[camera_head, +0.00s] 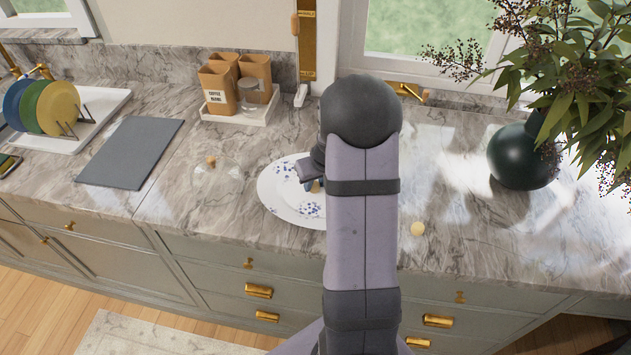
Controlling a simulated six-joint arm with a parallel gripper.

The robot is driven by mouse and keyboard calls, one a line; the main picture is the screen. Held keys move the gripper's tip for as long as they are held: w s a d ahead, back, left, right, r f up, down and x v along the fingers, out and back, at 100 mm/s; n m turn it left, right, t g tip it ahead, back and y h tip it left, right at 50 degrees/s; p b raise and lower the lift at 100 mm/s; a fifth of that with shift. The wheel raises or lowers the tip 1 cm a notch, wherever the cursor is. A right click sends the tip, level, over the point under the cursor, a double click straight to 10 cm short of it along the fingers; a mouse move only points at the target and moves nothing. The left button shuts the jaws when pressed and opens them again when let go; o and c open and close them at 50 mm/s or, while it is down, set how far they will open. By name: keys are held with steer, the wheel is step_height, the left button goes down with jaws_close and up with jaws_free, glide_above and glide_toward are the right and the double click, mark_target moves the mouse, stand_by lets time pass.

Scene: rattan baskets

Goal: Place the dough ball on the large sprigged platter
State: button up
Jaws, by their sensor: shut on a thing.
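A small pale yellow ball, which looks like the dough ball (417,228), lies on the marble counter to the right of my arm. The large sprigged platter (276,196) is white with blue sprigs and lies on the counter to the left of my arm, its right part hidden by the arm. My gripper (309,185) is over the platter, partly hidden behind my arm. It is shut on a small tan thing, mostly hidden; I cannot tell what it is or whether it touches the platter.
A clear glass dome with a wooden knob (211,161) stands left of the platter. A grey board (130,152), a rack of coloured plates (58,108) and a tray of brown canisters (217,90) are farther left and back. A dark vase (522,158) with foliage stands at right.

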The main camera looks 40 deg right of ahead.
steer(key=shift+f, duration=0.1)
steer(key=shift+o, duration=1.2)
steer(key=shift+f, duration=0.1)
steer(key=o, duration=0.4)
